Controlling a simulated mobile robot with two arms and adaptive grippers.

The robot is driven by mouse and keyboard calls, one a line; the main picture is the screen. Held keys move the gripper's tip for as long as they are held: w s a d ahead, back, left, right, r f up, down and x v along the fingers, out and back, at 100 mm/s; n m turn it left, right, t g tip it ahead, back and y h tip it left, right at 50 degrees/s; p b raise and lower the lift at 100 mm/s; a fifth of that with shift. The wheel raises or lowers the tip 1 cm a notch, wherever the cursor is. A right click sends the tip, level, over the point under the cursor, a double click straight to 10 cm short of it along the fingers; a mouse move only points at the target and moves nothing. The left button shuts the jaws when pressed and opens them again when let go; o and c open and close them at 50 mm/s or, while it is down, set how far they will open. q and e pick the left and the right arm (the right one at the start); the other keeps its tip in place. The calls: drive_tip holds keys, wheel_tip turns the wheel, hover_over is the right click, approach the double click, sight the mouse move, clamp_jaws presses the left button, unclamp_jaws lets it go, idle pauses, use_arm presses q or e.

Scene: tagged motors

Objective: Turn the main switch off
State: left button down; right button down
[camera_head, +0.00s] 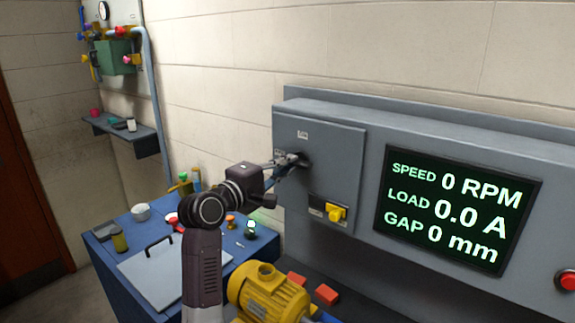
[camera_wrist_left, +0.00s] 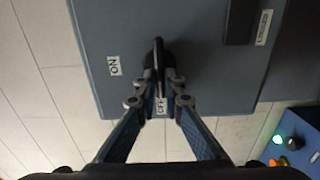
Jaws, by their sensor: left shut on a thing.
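The main switch is a black handle (camera_wrist_left: 158,58) on the front of a grey box (camera_head: 335,150). In the left wrist view an ON label (camera_wrist_left: 114,65) is at its left and an OFF label (camera_wrist_left: 161,106) is below it, between my fingers. My left gripper (camera_head: 288,162) reaches the switch from the left in the head view. In the wrist view its fingers (camera_wrist_left: 161,86) are shut on the handle, which lies in line with the OFF label. The fingers hide part of the handle. My right gripper is not in view.
A screen (camera_head: 455,212) reads 0 RPM, 0.0 A and 0 mm. A red button (camera_head: 566,281) is at far right. A yellow motor (camera_head: 268,292) stands below my arm, beside a blue bench (camera_head: 105,262) with small items.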

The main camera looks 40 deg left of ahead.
use_arm(q)
drive_tip(key=c, duration=2)
unclamp_jaws()
drive_tip(key=shift+c, duration=0.2)
drive_tip(key=shift+s, duration=0.1)
drive_tip(key=s+d, duration=0.1)
drive_tip(key=s, duration=1)
drive_tip(key=shift+s+d, duration=0.15)
drive_tip(key=shift+s, duration=0.25)
drive_tip(key=shift+f, duration=0.1)
